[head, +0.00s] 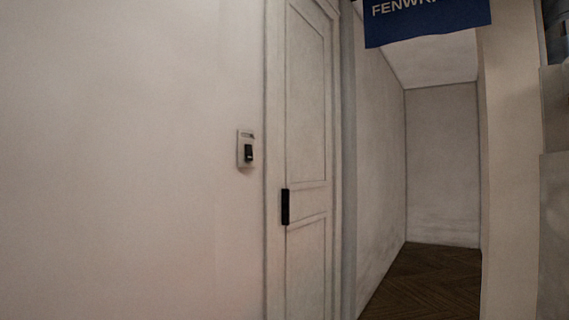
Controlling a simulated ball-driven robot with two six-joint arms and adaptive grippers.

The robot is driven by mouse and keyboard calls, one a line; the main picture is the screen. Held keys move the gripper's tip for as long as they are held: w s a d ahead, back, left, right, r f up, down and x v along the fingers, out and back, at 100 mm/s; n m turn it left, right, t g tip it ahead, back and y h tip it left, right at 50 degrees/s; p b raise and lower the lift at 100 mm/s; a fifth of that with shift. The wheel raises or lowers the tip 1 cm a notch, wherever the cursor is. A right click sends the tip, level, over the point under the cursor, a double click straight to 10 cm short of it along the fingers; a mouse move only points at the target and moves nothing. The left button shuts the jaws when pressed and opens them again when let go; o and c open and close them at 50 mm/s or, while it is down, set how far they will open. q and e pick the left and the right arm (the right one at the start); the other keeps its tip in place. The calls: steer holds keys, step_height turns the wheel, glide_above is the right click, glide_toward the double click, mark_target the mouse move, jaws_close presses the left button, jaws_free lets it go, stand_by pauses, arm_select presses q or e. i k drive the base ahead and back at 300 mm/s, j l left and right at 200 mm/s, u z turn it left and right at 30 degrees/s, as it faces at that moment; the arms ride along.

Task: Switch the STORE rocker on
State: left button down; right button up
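A small pale switch plate (241,150) is fixed to the wall at the left of a white door in the head view. It carries a small dark rocker (249,153). A small dark label strip runs along the top of the plate, but its lettering is too small to read. I cannot tell whether the rocker is on or off. Neither of my grippers shows in the head view.
The white panelled door (306,110) is shut and has a black handle (285,207). A corridor with a dark wooden floor (425,280) opens to its right. A blue sign (427,22) hangs above. A pale post (508,160) stands at the right.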

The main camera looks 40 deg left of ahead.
mark_target(249, 153)
steer(key=i+l+u, duration=0.1)
steer(key=i+u, duration=0.3)
steer(key=i, duration=0.15)
steer(key=i+l+u, duration=0.35)
steer(key=i, duration=0.15)
steer(key=i+l+u, duration=0.8)
steer(key=i+l, duration=0.1)
